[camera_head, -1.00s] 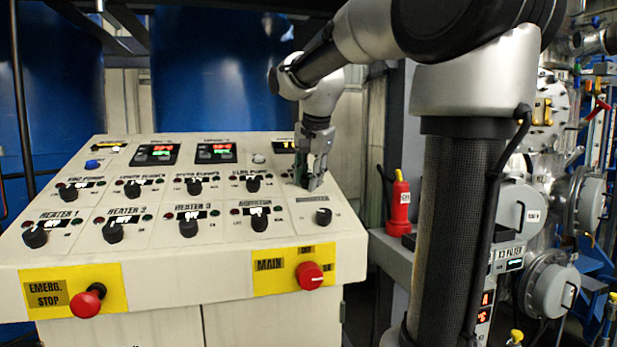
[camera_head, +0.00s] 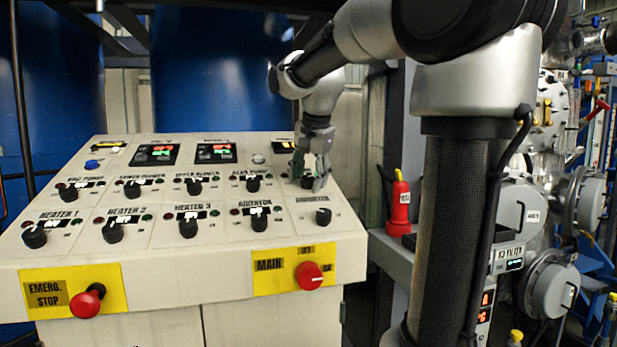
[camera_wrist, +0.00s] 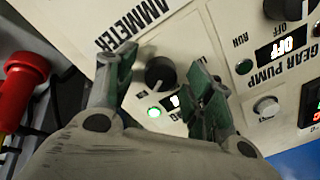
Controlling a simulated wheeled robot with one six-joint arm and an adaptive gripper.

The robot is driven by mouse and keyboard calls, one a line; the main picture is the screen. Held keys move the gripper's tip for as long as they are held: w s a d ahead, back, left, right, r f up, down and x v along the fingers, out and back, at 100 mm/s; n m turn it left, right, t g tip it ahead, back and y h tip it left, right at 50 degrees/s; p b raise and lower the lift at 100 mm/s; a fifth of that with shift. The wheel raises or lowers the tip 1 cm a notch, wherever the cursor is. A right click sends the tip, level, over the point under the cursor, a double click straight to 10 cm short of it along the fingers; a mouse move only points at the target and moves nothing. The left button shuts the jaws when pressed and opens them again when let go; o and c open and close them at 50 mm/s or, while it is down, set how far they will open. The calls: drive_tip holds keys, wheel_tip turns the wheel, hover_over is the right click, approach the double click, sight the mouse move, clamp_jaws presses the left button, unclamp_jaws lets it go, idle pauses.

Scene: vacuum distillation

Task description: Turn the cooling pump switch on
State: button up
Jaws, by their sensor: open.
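The cooling pump switch is a black round knob (camera_wrist: 160,73) on the sloped panel, between my fingers in the wrist view. Its white pointer mark faces the green lamp (camera_wrist: 154,113), which is lit. The display and label beside it are mostly hidden by my right finger. My gripper (camera_wrist: 163,66) is open, with one finger on each side of the knob; contact is not clear. In the head view my gripper (camera_head: 308,180) points down at the right end of the upper knob row, and the knob is partly hidden there.
The gear pump knob (camera_head: 253,184) is just left, with its display reading OFF in the wrist view. The ammeter knob (camera_head: 323,216) is just below. The red main knob (camera_head: 309,275) and emergency stop (camera_head: 87,300) are on the front. A red extinguisher-like object (camera_head: 399,203) stands right.

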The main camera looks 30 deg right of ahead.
drive_tip(key=v, duration=1.1)
drive_tip(key=shift+s+r, duration=0.2)
drive_tip(key=shift+r, duration=0.1)
